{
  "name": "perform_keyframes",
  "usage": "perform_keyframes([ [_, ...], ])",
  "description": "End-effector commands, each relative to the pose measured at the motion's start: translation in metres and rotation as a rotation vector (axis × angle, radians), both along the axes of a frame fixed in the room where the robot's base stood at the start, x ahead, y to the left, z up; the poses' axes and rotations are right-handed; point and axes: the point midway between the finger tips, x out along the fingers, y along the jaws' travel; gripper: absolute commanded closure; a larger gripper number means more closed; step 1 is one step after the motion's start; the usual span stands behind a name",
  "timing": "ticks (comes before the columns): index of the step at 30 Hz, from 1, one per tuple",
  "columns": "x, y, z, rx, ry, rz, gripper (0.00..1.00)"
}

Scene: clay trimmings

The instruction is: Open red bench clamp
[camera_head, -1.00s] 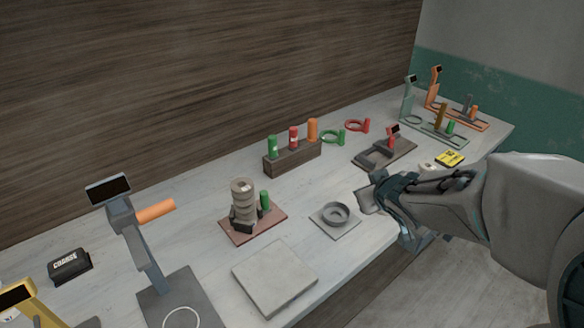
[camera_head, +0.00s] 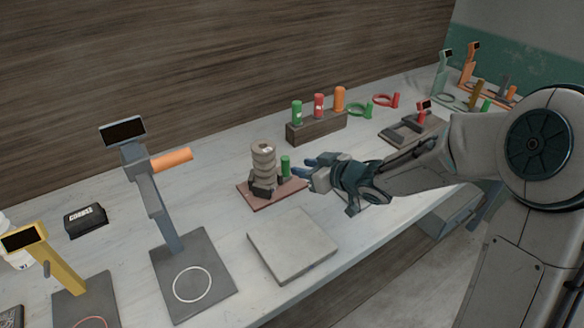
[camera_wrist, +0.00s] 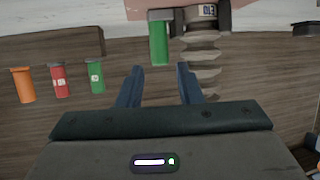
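A dull red base plate (camera_head: 245,194) on the bench carries a ribbed, stacked beige column (camera_head: 263,157). A dark clamp-like block (camera_head: 263,188) sits at the column's foot, and a green upright handle (camera_head: 286,166) stands to its right. My gripper (camera_head: 304,170) is just right of this handle. In the wrist view the green handle (camera_wrist: 160,43) lies ahead of the open fingers (camera_wrist: 159,72), apart from them, with the column (camera_wrist: 202,48) beside it. Another fixture with a red handle (camera_head: 422,112) and dark base stands farther right.
A wooden rack (camera_head: 318,128) with green, red and orange cylinders stands behind. A square slab (camera_head: 291,244) lies in front. A grey stand with an orange handle (camera_head: 172,159) rises to the left. My forearm partly hides the round dish's plate.

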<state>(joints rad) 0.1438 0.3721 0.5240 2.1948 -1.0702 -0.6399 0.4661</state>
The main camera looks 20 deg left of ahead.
Motion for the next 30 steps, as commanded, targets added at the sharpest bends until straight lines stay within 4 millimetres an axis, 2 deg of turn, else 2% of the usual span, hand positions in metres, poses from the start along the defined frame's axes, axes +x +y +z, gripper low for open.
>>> perform_keyframes([
  [3,0.01,0.021,-0.012,0.001,0.002,0.003,0.68],
  [9,0.022,0.041,-0.02,0.0,0.0,0.001,0.68],
  [21,0.026,0.048,-0.022,-0.002,-0.001,-0.001,0.68],
  [22,0.026,0.048,-0.022,-0.002,-0.001,-0.001,0.71],
  [25,0.026,0.048,-0.022,-0.002,-0.001,-0.001,0.98],
  [30,0.027,0.047,-0.022,-0.001,0.0,0.0,1.0],
])
